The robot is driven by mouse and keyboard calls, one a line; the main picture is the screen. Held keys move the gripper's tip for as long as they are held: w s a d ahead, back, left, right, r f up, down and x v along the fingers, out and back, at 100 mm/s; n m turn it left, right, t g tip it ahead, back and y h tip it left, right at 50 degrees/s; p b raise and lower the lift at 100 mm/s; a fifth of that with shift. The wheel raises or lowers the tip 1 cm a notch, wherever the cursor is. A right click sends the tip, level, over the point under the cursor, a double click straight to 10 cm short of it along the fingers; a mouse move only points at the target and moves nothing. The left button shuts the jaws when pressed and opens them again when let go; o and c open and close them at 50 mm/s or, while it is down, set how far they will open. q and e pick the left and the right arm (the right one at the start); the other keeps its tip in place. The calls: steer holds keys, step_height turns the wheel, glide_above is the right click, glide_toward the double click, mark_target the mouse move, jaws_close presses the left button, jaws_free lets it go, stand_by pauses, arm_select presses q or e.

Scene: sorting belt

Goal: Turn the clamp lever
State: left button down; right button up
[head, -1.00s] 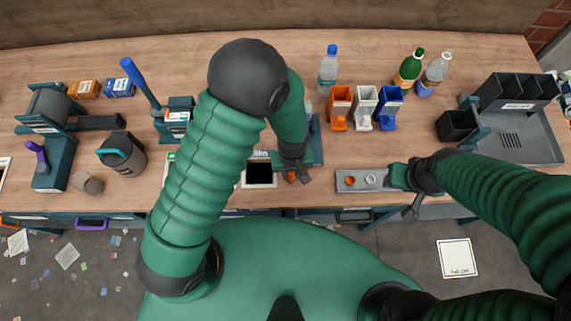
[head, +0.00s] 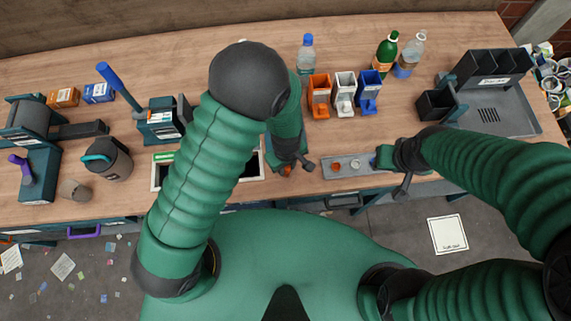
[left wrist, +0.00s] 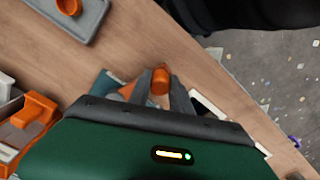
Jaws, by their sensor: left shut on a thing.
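The clamp lever shows as a small orange end (head: 286,171) at the tip of my left gripper (head: 291,166) in the head view. In the left wrist view the orange lever end (left wrist: 160,82) sits between the two grey fingers of my left gripper (left wrist: 161,90), which is shut on it. More orange and a teal part of the clamp show just left of the fingers there. My left arm hides most of the clamp in the head view. My right gripper (head: 398,170) hangs beside the right end of a grey tray; its finger gap is unclear.
The grey tray (head: 366,168) holds small round parts right of my left gripper. Orange, white and blue bins (head: 344,95) and bottles (head: 388,58) stand behind. A blue-handled press (head: 163,122) and a dark jug (head: 106,158) are at left. Bare wood lies around the tray.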

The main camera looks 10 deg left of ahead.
arm_select(q)
steer(key=shift+w+d, duration=0.1)
steer(key=c, duration=1.5)
jaws_free()
steer(key=o, duration=0.3)
steer(key=shift+o, duration=0.2)
steer(key=shift+d, duration=0.15)
steer(key=shift+r, duration=0.1)
step_height(320, 180, up, 17)
steer(key=p, duration=1.5)
steer(key=shift+f, duration=0.2)
